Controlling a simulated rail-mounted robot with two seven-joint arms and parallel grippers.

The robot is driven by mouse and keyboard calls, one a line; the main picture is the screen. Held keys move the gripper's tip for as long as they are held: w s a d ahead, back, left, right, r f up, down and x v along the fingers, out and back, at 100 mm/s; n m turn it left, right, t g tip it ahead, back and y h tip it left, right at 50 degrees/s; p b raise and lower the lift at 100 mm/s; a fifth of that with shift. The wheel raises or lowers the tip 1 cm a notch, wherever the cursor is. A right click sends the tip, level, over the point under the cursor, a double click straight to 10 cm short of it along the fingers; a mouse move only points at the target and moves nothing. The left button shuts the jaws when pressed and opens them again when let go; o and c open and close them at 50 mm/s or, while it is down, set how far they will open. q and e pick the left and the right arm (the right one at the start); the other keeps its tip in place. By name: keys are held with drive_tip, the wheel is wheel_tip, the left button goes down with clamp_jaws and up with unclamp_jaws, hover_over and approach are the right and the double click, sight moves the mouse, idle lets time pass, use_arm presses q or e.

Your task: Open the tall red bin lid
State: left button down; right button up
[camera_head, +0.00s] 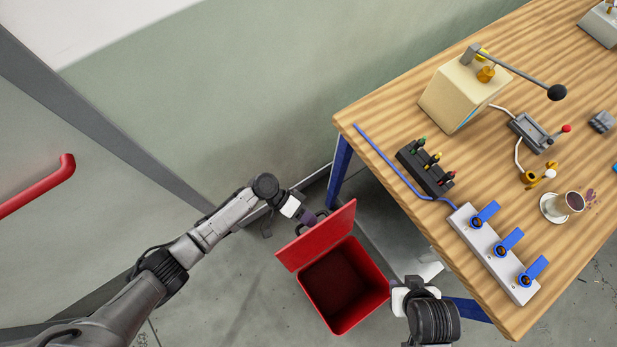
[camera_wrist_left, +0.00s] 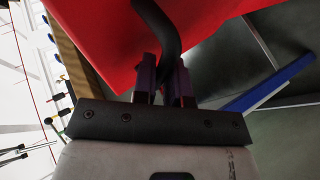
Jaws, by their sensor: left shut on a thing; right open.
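The tall red bin (camera_head: 378,285) stands on the floor beside the table, and its dark inside shows from above. Its red lid (camera_head: 318,237) is swung up and tilted, on the bin's far left side; it also fills the upper part of the left wrist view (camera_wrist_left: 100,35). My left gripper (camera_head: 312,217) is at the lid's outer face. In the left wrist view its fingers (camera_wrist_left: 165,82) are shut on the lid's black curved handle (camera_wrist_left: 158,25). My right gripper (camera_head: 400,298) is open, over the floor just right of the bin; its fingertips are hard to make out.
A wooden table (camera_head: 390,98) with a blue leg (camera_head: 340,170) stands to the right. It carries a blue-switch strip (camera_head: 495,252), a cream lever box (camera_head: 455,95) and a cup (camera_head: 570,203). A red door handle (camera_head: 40,187) is at the left. Floor left of the bin is clear.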

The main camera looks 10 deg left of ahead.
use_arm(q)
drive_tip(key=shift+s+a+f, duration=0.1)
drive_tip(key=shift+s+f, duration=0.25)
drive_tip(key=shift+f, duration=0.1)
drive_tip(key=c, duration=1.5)
unclamp_jaws()
drive_tip(key=o, duration=0.3)
drive_tip(key=shift+s, duration=0.25)
drive_tip(key=shift+o, duration=0.2)
drive_tip(key=shift+w+r, duration=0.25)
drive_tip(key=shift+w, duration=0.05)
drive_tip(key=p+v, duration=0.1)
drive_tip(key=v, duration=1.2)
drive_tip(key=shift+a, duration=0.35)
use_arm(e)
drive_tip(key=shift+s+a+r, duration=0.1)
drive_tip(key=shift+s+r, duration=0.1)
drive_tip(key=shift+r, duration=0.25)
use_arm(q)
drive_tip(key=shift+w+r, duration=0.1)
drive_tip(key=shift+w, duration=0.05)
